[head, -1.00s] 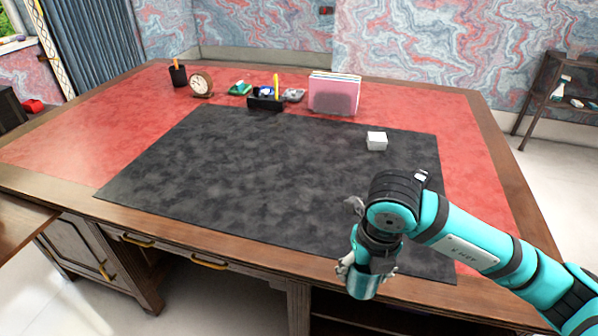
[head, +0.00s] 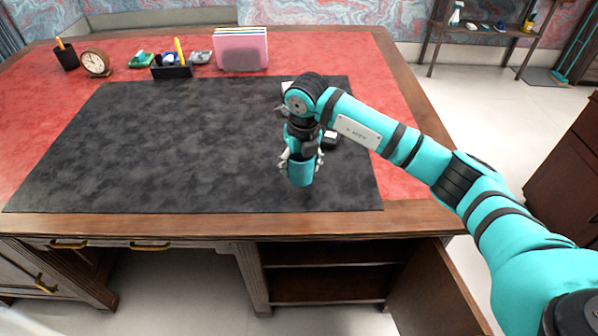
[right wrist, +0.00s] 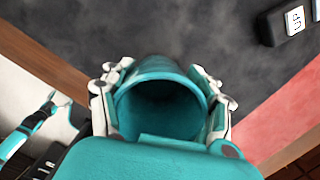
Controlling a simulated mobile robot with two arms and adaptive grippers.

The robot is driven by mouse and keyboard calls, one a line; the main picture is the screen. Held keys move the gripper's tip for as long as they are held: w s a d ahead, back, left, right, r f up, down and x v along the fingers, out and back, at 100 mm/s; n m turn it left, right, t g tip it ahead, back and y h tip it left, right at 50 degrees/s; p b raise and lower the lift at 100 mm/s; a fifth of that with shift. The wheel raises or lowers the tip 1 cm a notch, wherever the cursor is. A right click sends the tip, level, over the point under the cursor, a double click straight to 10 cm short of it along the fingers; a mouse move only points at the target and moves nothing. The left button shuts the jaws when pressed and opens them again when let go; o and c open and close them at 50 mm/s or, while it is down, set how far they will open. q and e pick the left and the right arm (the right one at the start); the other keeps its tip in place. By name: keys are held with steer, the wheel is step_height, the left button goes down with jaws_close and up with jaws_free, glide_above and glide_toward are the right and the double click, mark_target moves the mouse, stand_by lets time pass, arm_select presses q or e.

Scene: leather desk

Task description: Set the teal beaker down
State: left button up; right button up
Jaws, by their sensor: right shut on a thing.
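The teal beaker (head: 302,174) is upright over the front right part of the black desk mat (head: 190,150). My right gripper (head: 301,164) is shut on it, with fingers on both sides. In the right wrist view the beaker (right wrist: 162,105) shows its open mouth between the two fingers, and it looks empty, though its inside is dark. I cannot tell whether its base touches the mat.
A white box (head: 286,86) is partly hidden behind my arm. The mat's left and middle are clear. Desk items line the back.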

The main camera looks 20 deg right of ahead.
mark_target(299, 174)
step_height(299, 174, down, 3)
steer(key=shift+s+f+p, duration=0.1)
steer(key=shift+p, duration=0.25)
steer(key=shift+f, duration=0.1)
steer(key=shift+f, duration=0.15)
steer(key=o, duration=1.4)
steer(key=shift+c, duration=0.2)
steer(key=shift+r, duration=0.25)
step_height(299, 174, up, 12)
steer(key=s+b, duration=0.1)
steer(key=shift+s+d+f, duration=0.15)
steer(key=shift+s, duration=0.25)
